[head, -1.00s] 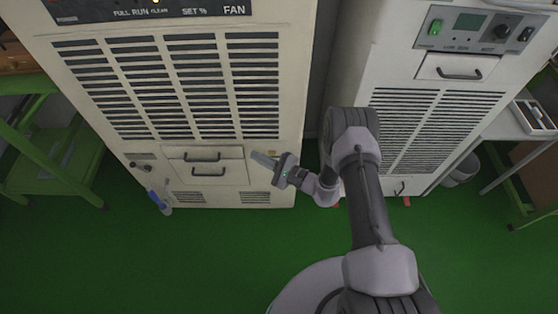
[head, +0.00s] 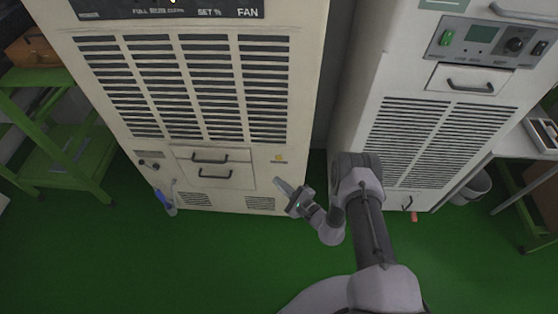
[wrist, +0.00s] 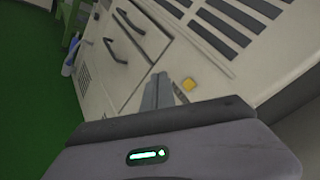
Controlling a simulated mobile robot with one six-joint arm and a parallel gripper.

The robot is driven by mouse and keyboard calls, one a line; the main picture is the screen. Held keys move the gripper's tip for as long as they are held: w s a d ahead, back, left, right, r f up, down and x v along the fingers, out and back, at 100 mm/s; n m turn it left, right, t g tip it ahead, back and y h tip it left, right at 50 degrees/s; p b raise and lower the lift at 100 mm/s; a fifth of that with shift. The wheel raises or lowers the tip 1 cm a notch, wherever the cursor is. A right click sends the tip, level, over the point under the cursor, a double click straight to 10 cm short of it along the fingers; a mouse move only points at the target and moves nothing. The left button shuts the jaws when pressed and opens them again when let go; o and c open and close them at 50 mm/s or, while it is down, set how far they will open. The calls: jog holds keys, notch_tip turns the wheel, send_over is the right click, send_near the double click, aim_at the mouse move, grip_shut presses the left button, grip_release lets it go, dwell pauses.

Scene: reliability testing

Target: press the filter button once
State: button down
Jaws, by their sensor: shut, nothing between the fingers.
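A tall cream cabinet (head: 110,160) stands left of centre in the head view. A small yellow square (head: 279,158) sits low on its front, right of the drawer handles. The square also shows in the wrist view (wrist: 188,85), just right of the fingertips; I cannot read any label that names it as the filter button. My gripper (head: 279,183) is shut and empty, just below the yellow square in the head view. In the wrist view its closed fingers (wrist: 158,92) point at the cabinet front, apart from the square in the picture; I cannot tell the gap.
A label strip (head: 165,10) with FULL, SET % and FAN crosses the cabinet top. A second machine (head: 350,140) with a control panel stands to the right. A green shelf (head: 60,160) is at left, a white table (head: 510,158) at right.

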aim_at(279, 158)
jog(key=w+b, duration=0.3)
jog(key=w, duration=0.3)
jog(key=shift+w+b, duration=0.25)
jog(key=shift+b, duration=0.15)
jog(key=shift+d, duration=0.1)
dwell(1.5)
jog(key=shift+w+b, duration=0.4)
jog(key=shift+b, duration=0.05)
jog(key=shift+w+b, duration=0.3)
jog(key=shift+w, duration=0.05)
dwell(0.4)
jog(key=shift+s, duration=0.1)
jog(key=shift+s+p, duration=0.4)
jog(key=shift+s, duration=0.3)
